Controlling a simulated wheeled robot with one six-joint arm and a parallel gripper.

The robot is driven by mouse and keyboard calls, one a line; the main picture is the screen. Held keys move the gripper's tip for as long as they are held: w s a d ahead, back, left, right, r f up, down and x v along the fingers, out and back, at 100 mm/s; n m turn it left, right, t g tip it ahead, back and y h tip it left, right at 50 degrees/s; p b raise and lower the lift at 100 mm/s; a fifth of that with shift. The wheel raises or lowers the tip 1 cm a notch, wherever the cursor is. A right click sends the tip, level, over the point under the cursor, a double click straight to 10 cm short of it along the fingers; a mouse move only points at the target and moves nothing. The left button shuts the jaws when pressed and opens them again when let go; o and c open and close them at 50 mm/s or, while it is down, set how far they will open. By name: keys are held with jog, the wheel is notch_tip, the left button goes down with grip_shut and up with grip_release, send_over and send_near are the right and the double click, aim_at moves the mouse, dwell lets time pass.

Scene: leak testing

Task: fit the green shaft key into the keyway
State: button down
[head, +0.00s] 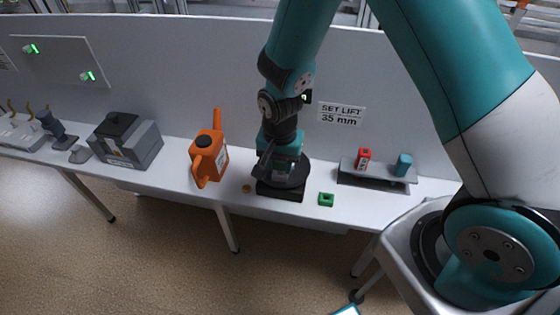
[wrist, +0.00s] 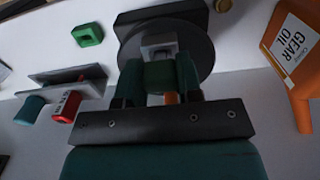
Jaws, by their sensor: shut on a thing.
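In the wrist view my gripper (wrist: 159,80) is shut on a dark green piece between its two fingers, which looks like the shaft key (wrist: 159,76). Just beyond the fingertips is a grey block-like part (wrist: 158,43) on a dark round disc (wrist: 200,40); the keyway itself cannot be made out. In the head view my gripper (head: 275,165) is low over the disc (head: 292,177), which sits on a black base (head: 280,191). The fingers hide much of the key, and I cannot tell whether it touches the grey part.
A green block with a square recess (head: 326,199) lies right of the base. A grey stand (head: 377,178) holds a red block (head: 363,158) and a teal cylinder (head: 402,165). An orange oil can (head: 208,158) stands left, and a small brass piece (head: 247,188) lies near the base.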

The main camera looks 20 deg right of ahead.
jog(key=shift+f+b, duration=0.45)
jog(key=shift+f, duration=0.25)
jog(key=shift+c, duration=1.9)
grip_release()
jog(key=shift+r+p, duration=2.45)
jog(key=shift+r, duration=0.65)
